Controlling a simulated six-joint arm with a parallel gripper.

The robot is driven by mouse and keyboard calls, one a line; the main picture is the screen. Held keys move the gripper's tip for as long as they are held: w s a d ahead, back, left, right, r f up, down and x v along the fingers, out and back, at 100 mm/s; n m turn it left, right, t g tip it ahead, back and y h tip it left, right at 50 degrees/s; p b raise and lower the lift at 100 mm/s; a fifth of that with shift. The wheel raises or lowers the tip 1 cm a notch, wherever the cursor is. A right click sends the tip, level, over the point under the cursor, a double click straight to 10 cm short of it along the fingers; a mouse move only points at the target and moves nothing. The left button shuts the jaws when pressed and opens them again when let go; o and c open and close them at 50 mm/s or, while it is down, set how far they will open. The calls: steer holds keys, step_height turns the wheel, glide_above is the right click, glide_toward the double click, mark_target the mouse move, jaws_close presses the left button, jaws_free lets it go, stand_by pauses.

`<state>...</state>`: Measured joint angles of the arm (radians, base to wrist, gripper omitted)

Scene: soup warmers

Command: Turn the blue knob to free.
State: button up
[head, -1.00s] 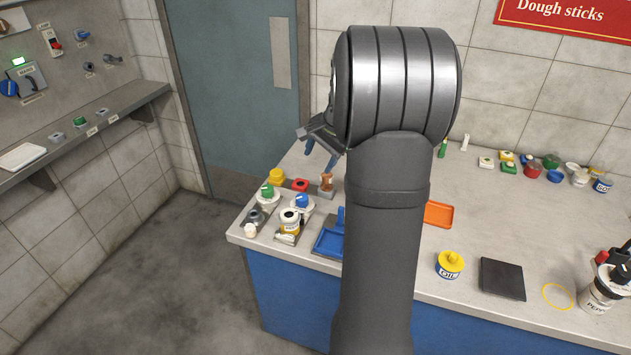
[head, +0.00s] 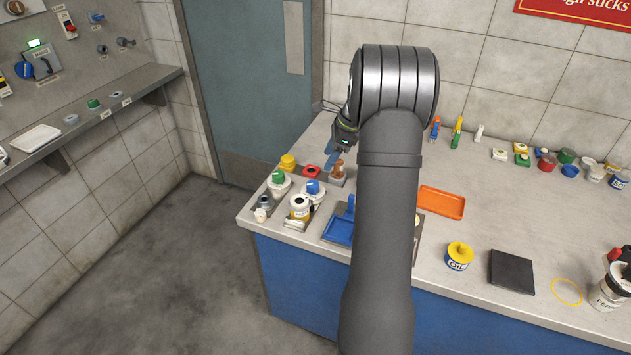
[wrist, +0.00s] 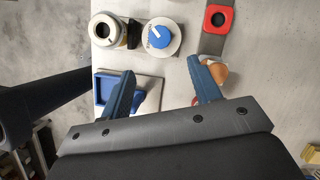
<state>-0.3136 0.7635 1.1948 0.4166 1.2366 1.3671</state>
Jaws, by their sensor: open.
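A blue knob (head: 313,187) with a white pointer line sits on a round white base on the counter's left part. In the wrist view the blue knob (wrist: 160,37) is beyond my fingertips, roughly centred between them; dark lettering on its base is too small to read. My gripper (wrist: 160,70) is open and empty, its two blue fingers apart and not seen touching the knob. In the head view my gripper (head: 332,155) is above the counter, behind the knob and partly hidden by my arm.
An orange tray (head: 441,203) lies to the right.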

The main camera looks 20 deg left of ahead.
mark_target(314, 183)
steer(key=x, duration=1.1)
steer(key=c, duration=1)
